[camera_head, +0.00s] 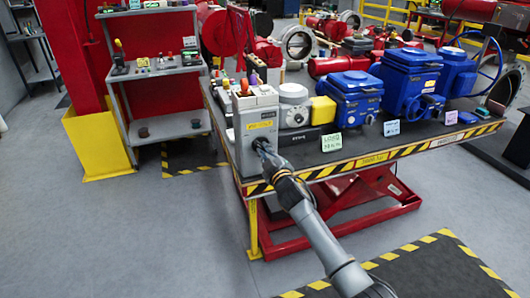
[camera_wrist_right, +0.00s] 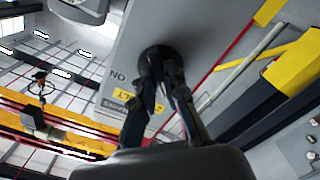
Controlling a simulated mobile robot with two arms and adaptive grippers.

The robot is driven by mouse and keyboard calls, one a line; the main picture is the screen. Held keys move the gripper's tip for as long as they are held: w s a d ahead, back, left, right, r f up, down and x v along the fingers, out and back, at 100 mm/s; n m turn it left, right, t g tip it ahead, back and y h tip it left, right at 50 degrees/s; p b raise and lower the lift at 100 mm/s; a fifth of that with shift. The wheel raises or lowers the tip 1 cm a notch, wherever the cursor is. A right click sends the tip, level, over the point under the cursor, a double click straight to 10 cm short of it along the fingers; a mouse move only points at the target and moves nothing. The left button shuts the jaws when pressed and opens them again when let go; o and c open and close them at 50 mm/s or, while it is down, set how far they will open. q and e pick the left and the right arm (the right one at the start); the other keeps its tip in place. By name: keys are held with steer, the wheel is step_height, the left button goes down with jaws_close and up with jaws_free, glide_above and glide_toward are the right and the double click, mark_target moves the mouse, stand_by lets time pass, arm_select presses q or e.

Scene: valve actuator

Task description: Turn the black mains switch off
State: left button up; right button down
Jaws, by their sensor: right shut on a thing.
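The black mains switch (camera_wrist_right: 156,58) is a dark round knob on the grey control box (camera_head: 257,145) at the left end of the lift table. My right gripper (camera_head: 262,146) reaches the front face of the box and hides the switch in the head view. In the right wrist view my right gripper (camera_wrist_right: 160,80) has its two fingers closed around the knob. The fingers cover most of the knob, so its angle cannot be told. A yellow label (camera_wrist_right: 138,103) sits on the panel beside the fingers. My left gripper is not in view.
The lift table (camera_head: 350,158) has a striped edge and carries blue actuators (camera_head: 353,97), a yellow block (camera_head: 322,110) and small signs (camera_head: 332,142). Coloured buttons (camera_head: 244,86) stand on top of the box. A grey shelf (camera_head: 165,103) stands behind left. Floor at front left is clear.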

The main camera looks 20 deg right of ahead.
stand_by(0.4)
steer(key=c, duration=1.4)
jaws_free()
steer(key=s, duration=1.2)
steer(key=shift+d, duration=0.2)
